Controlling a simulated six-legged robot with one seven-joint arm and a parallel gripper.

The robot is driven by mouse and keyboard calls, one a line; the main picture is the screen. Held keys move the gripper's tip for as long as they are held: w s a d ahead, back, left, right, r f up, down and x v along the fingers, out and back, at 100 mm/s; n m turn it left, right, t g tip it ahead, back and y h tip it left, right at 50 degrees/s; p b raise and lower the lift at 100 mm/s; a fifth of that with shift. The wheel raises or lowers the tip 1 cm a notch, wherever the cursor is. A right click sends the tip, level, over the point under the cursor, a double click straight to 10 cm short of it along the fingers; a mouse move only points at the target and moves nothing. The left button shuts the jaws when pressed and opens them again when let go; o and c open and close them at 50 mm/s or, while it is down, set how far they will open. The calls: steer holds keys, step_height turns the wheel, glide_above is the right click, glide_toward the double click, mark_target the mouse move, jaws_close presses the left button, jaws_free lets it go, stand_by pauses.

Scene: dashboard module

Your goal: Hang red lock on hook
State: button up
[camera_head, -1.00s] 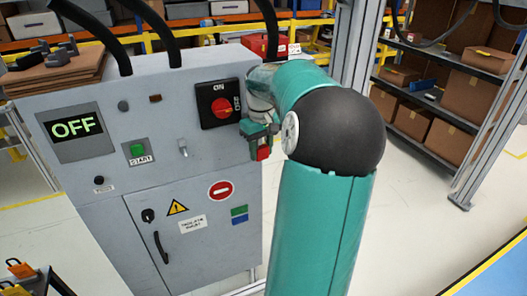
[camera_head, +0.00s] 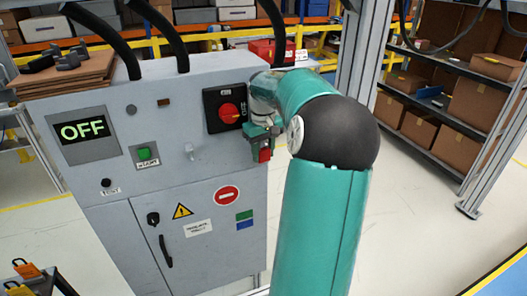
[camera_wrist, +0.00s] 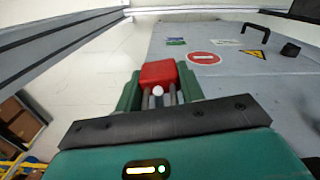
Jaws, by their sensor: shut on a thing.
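The red lock (camera_head: 265,155) is held in my gripper (camera_head: 259,139), beside the right edge of the grey cabinet front. In the wrist view the red lock (camera_wrist: 158,73) sits between the two green fingers, which are shut on it. A small metal hook (camera_head: 189,152) sticks out of the cabinet front, to the left of the lock and right of the green start button. The hook appears empty, and the lock is apart from it. The hook cannot be made out in the wrist view.
The grey cabinet (camera_head: 95,192) has an OFF display (camera_head: 83,130), a red rotary switch (camera_head: 229,113) above my gripper, and a door with a black handle (camera_head: 165,251). Orange padlocks (camera_head: 27,270) lie on a table at lower left. Open floor lies to the right.

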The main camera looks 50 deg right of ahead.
steer(key=shift+f, duration=0.1)
steer(key=o, duration=1.2)
steer(key=shift+w, duration=0.1)
step_height(320, 180, up, 14)
